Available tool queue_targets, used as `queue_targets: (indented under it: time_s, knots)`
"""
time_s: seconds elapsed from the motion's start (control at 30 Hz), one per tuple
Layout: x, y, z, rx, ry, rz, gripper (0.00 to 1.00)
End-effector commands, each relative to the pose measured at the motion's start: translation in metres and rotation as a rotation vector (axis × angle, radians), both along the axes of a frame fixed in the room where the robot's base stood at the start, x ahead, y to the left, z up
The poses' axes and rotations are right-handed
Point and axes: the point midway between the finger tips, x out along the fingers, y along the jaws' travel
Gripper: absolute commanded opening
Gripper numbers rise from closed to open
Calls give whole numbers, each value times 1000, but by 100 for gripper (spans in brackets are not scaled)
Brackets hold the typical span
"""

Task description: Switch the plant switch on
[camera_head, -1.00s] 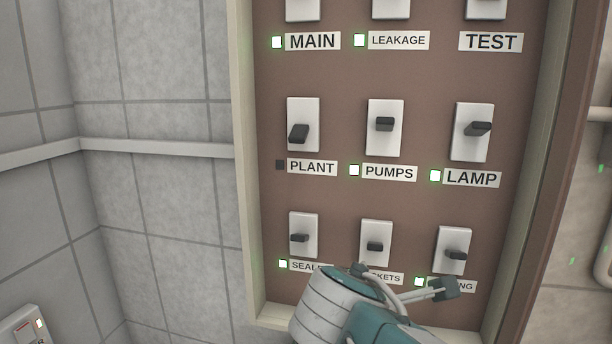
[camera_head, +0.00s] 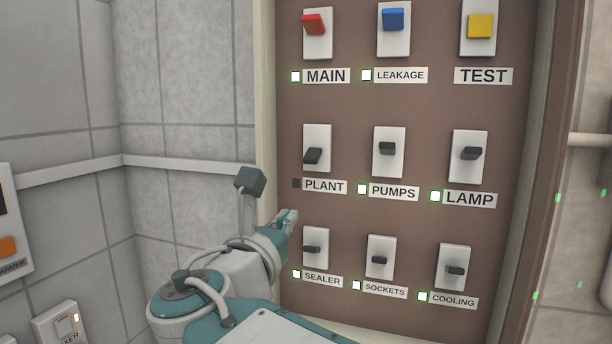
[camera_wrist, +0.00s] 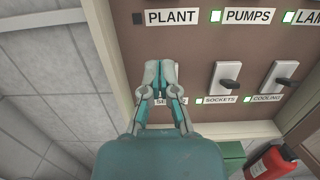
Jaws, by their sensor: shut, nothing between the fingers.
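The plant switch (camera_head: 313,156) is a black lever on a white plate in the left column of the brown panel, middle row. Its lever sits low on the plate, and the indicator (camera_head: 296,183) beside the PLANT label (camera_head: 325,187) is dark. My gripper (camera_head: 291,218) is below and left of that label, near the panel's left edge. In the wrist view my gripper (camera_wrist: 160,68) is shut and empty, in front of the sealer switch and below the PLANT label (camera_wrist: 172,17). The plant switch itself is outside the wrist view.
The pumps switch (camera_head: 387,148) and lamp switch (camera_head: 469,154) stand right of it with lit green indicators. The sealer switch (camera_head: 312,250) is close below my gripper. A raised frame (camera_head: 265,100) edges the panel. A red extinguisher (camera_wrist: 270,162) is low at right.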

Motion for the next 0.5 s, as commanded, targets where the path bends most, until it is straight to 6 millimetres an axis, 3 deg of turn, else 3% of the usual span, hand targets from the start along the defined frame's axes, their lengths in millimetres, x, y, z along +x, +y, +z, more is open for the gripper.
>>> queue_targets:
  time_s: [0.17,0.5]
  knots:
    - [7,-5,1,3,0,-4,0]
    - [64,-25,6,2,1,-6,0]
